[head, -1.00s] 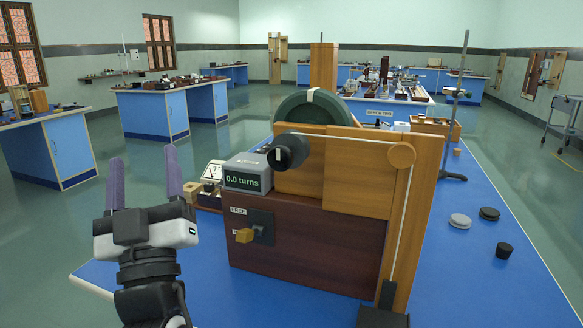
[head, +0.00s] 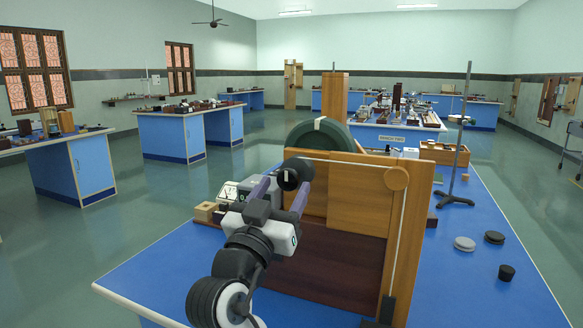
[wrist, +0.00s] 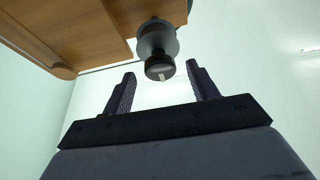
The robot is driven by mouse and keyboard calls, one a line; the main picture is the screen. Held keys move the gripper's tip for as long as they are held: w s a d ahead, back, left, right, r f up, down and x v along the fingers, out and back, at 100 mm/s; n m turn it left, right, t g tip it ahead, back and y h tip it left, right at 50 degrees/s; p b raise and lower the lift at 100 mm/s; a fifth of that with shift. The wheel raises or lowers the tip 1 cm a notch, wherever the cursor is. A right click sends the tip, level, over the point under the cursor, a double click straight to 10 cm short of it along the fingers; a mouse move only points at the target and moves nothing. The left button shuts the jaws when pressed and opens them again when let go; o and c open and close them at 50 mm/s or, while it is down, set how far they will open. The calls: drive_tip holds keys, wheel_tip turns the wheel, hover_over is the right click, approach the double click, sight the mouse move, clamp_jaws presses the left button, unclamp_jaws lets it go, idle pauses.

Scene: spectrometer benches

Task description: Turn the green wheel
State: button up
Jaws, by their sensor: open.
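The dark green wheel (head: 318,134) with a pale mark on its rim stands upright behind the wooden panel of the apparatus; its lower part is hidden. A black round knob (head: 295,173) sticks out at the front, with a cord running from it to a wooden pulley (head: 396,178). My gripper (head: 280,194) is open with purple fingers, just in front of and below the knob. In the wrist view the knob (wrist: 159,66) lies beyond the tips, between the two fingers (wrist: 160,82), apart from them. The turns display and lever are hidden behind my arm.
The apparatus has a dark wooden base (head: 340,258) on the blue bench (head: 455,290). A white dial meter (head: 229,192) stands at its left. A metal stand (head: 458,199) and several dark or grey discs (head: 464,244) are on the right.

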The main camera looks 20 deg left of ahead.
sight(287, 183)
drive_tip(key=p+x, duration=0.1)
drive_tip(key=x, duration=0.4)
drive_tip(key=shift+w, duration=0.1)
clamp_jaws()
idle(0.3)
